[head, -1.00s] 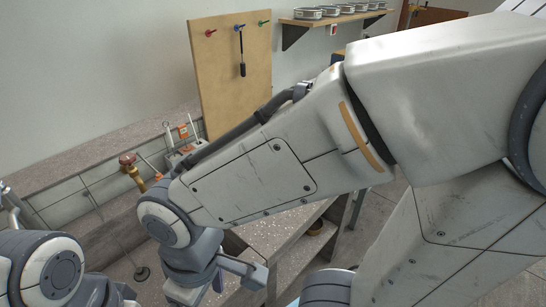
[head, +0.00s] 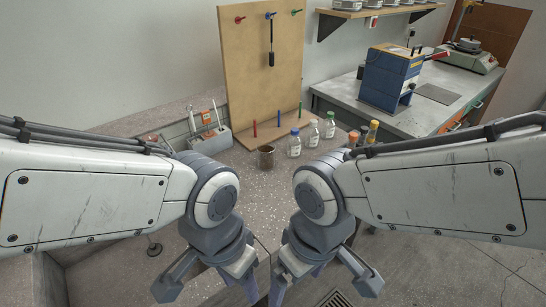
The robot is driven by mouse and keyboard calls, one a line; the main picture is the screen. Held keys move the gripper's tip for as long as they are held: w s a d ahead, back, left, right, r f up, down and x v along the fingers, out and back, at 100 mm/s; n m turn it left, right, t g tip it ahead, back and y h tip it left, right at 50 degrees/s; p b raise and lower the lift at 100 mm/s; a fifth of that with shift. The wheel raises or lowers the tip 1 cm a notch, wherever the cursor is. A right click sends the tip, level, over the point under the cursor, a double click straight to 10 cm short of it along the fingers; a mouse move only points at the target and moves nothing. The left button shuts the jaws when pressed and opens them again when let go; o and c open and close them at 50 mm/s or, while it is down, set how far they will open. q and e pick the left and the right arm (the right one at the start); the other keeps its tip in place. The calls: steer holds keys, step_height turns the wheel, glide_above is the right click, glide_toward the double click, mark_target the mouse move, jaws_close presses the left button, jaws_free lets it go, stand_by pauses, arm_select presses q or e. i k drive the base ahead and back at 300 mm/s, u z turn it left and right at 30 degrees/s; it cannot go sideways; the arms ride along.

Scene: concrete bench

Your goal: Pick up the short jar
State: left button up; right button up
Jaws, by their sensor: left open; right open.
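A short, brown, open-topped jar (head: 266,158) stands upright on the speckled bench (head: 262,200), in the middle of the head view. It is in front of the pegboard and beside the bottles. My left gripper (head: 210,281) is open and empty, in front of the jar and to its left, low in the view. My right gripper (head: 323,283) is open and empty, low in the view, to the right of the jar. Both grippers are well apart from the jar.
Clear bottles (head: 295,146) with coloured caps stand just right of the jar. More capped bottles (head: 373,130) are partly hidden by my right arm. A wooden pegboard (head: 262,70) stands behind. A grey holder (head: 210,138) is at left. A blue machine (head: 390,78) sits on the side counter.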

mark_target(265, 150)
steer(key=k, duration=0.5)
steer(key=z, duration=1.65)
steer(key=i, duration=1.3)
steer(key=u, duration=2.8)
